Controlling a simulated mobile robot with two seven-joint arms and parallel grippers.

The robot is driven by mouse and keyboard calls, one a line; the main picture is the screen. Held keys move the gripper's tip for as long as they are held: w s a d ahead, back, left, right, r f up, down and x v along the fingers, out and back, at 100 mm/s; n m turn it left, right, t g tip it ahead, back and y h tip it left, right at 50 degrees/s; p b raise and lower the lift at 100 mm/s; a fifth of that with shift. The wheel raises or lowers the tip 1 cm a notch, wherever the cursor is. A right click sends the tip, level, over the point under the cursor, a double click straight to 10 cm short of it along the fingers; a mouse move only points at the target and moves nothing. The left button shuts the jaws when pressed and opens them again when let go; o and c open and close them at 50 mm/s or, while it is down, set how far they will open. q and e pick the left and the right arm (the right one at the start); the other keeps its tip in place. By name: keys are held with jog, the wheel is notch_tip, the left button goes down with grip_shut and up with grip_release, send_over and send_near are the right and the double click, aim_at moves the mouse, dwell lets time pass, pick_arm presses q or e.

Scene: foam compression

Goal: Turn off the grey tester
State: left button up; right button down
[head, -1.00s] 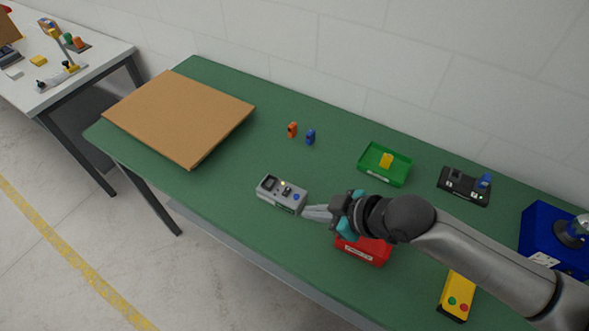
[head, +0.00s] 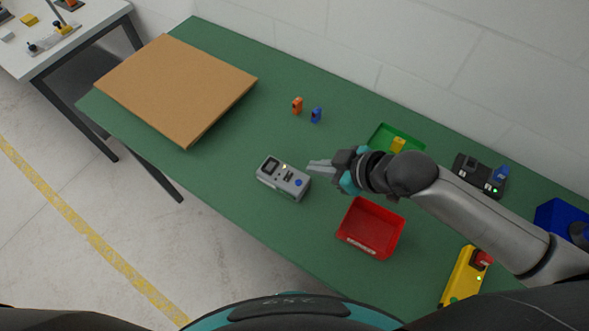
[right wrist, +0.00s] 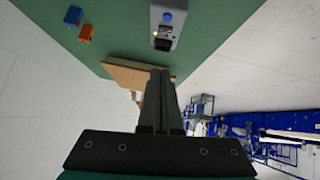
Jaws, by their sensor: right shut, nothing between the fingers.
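The grey tester (head: 283,178) lies on the green table, with a dark display, small controls and a blue round button on its top. It also shows in the right wrist view (right wrist: 166,22) at the top, with a yellowish light beside the blue button. My right gripper (head: 312,166) is shut and empty. In the head view its fingertips are just to the right of the tester's far end, apparently above the table; I cannot tell the exact height. The right wrist view shows its two fingers (right wrist: 160,75) together with nothing between them. My left gripper is not in view.
A red bin (head: 371,228) stands right of the tester. A green tray (head: 417,142) is partly behind my right arm. A brown board (head: 175,88) covers the left end. Small orange (head: 297,106) and blue (head: 316,115) items stand behind. A yellow control box (head: 461,278) lies at right.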

send_over(288, 177)
jog(key=d, duration=0.1)
jog(key=f, duration=0.4)
jog(key=s+f, duration=0.1)
jog(key=f, duration=0.1)
jog(key=shift+d+f, duration=0.1)
jog(key=shift+d, duration=0.05)
jog(key=shift+w+f+b, duration=0.2)
jog(key=shift+f+b, duration=0.2)
jog(key=shift+f, duration=0.75)
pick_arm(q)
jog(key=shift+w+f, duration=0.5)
pick_arm(e)
jog(key=shift+w+d+f, duration=0.1)
jog(key=shift+f, duration=0.8)
